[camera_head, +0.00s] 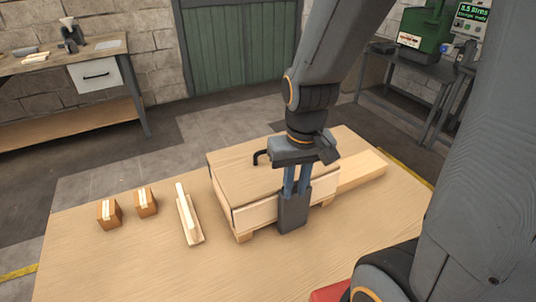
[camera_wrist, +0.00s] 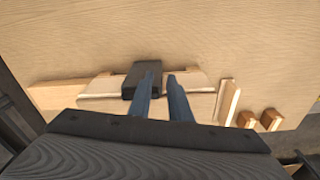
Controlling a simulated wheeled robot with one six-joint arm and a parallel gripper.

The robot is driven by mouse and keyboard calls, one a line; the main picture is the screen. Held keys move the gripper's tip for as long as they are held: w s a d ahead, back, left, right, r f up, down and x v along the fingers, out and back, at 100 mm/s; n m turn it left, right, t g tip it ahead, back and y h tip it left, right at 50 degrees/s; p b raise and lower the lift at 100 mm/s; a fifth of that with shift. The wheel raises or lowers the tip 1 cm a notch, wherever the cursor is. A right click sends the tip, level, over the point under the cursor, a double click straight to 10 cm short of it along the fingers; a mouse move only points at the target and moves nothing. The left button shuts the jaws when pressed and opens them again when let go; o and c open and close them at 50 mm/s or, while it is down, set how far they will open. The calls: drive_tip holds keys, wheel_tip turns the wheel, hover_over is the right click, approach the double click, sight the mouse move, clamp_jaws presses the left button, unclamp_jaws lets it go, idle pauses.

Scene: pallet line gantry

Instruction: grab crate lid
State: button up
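The wooden crate (camera_head: 258,216) stands on the table with its flat, pale lid (camera_head: 235,174) on top. A black handle (camera_head: 262,156) shows at the lid's far side, partly hidden by my gripper. My gripper (camera_head: 296,186) points down over the crate's near right part. Its blue fingers are apart, with a gap between them in the wrist view (camera_wrist: 162,80). I see nothing held in that gap. In the wrist view the block (camera_wrist: 140,78) is beside the left finger; contact is unclear.
Two small brown boxes (camera_head: 109,214) (camera_head: 146,202) and a narrow wooden piece (camera_head: 189,214) lie left of the crate. A pale plank (camera_head: 362,171) is at its right. The table's front (camera_head: 210,275) is clear. A red thing (camera_head: 330,291) shows at the bottom edge.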

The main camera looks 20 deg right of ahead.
drive_tip(key=w+d+r+m+t+p, duration=0.15)
drive_tip(key=w+m+p, duration=0.55)
drive_tip(key=w+m, duration=1.1)
drive_tip(key=shift+w+a+f+n+t+y+p, duration=0.15)
drive_tip(key=shift+w+f+n, duration=0.2)
drive_tip(key=shift+w+f, duration=0.6)
drive_tip(key=shift+w+a+f+n+t+y+p, duration=0.15)
drive_tip(key=shift+w+f+n, duration=0.25)
drive_tip(key=shift+f, duration=1.05)
drive_tip(key=shift+w+a+f+n+t, duration=0.15)
drive_tip(key=shift+w+f+n, duration=0.35)
drive_tip(key=shift+f, duration=0.7)
drive_tip(key=shift+w+d, duration=0.1)
clamp_jaws()
